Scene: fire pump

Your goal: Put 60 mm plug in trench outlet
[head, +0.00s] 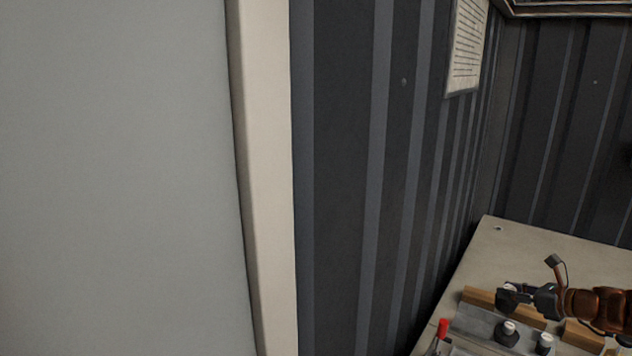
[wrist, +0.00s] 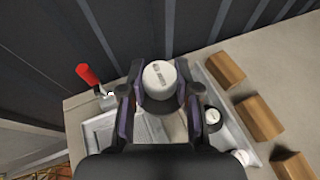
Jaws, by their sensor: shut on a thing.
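My gripper (wrist: 159,72) is shut on a plug (wrist: 158,82) with a white, lettered top and a dark body, its two fingers on either side of it. The lettering is too small to read, so I cannot tell its size. In the head view my gripper (head: 514,296) is at the lower right, over the bench. Two other white-topped dark plugs, one (wrist: 212,117) nearer and one (wrist: 239,158) at the lower edge, stand to the right in the wrist view. They also show in the head view (head: 508,332) (head: 544,343). The trench outlet is not in view.
A grey tray (wrist: 100,129) lies on the pale bench (head: 520,243). A red-handled tool (wrist: 88,76) stands at its left. Several wooden blocks (wrist: 257,117) lie at the right. A dark ribbed wall (head: 345,150) rises close behind the bench. A pale panel (head: 115,180) fills the head view's left.

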